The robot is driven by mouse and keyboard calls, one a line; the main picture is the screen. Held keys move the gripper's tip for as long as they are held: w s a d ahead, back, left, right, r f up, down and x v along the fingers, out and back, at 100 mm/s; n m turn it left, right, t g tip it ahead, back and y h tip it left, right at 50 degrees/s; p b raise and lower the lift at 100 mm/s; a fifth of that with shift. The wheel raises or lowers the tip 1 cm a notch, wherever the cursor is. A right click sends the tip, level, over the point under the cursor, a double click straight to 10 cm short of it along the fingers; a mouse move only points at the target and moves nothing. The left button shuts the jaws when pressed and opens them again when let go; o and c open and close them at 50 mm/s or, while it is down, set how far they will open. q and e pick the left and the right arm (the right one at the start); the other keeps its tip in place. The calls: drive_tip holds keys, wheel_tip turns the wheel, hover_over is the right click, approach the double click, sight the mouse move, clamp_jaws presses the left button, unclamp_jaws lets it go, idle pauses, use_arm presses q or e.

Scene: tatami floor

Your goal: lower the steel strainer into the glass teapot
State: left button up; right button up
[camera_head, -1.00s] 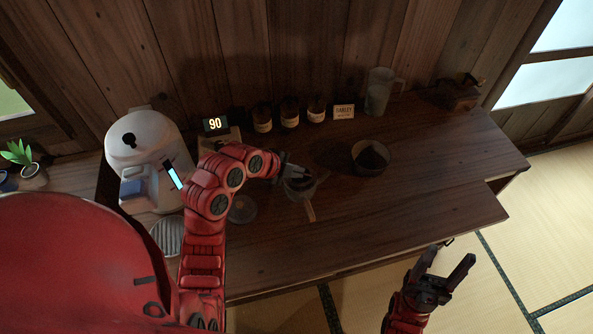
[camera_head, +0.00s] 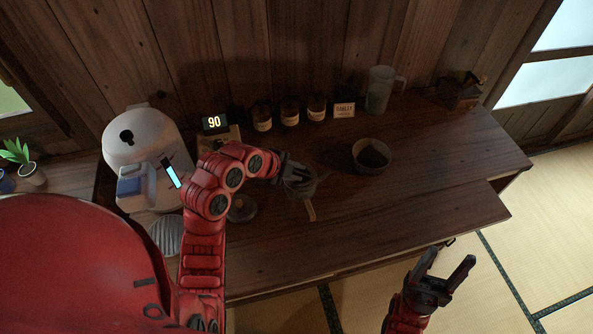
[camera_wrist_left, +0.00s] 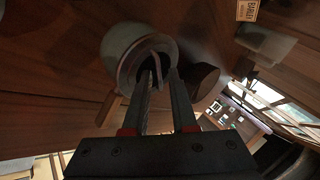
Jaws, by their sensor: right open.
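The glass teapot (camera_head: 302,187) stands on the counter with its pale wooden handle (camera_head: 311,211) toward the front. In the left wrist view the teapot's round rim (camera_wrist_left: 118,52) shows beyond the fingers. A grey curved piece (camera_wrist_left: 152,44), seemingly part of the steel strainer, is inside the rim at the fingertips. My left gripper (camera_head: 288,172) is at the teapot's mouth; its fingers (camera_wrist_left: 160,75) reach the grey piece with a gap between them. Whether they clamp it is unclear. My right gripper (camera_head: 447,268) is open and empty, in front of the counter.
A round lid-like disc (camera_head: 242,208) lies left of the teapot. A dark-filled bowl (camera_head: 371,156) stands to its right. Behind are several jars (camera_head: 290,112), a small sign (camera_head: 344,109) and a pitcher (camera_head: 380,90). A white machine (camera_head: 145,145) stands left. The counter's right front is clear.

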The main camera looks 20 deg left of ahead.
use_arm(q)
drive_tip(key=shift+o, duration=0.8)
drive_tip(key=shift+s+a+r, duration=0.15)
drive_tip(key=shift+r, duration=0.1)
drive_tip(key=b+v, duration=0.1)
drive_tip(key=v, duration=1.5)
drive_tip(key=shift+s+r+b, duration=0.2)
drive_tip(key=shift+r+b, duration=0.1)
drive_tip(key=shift+b, duration=0.1)
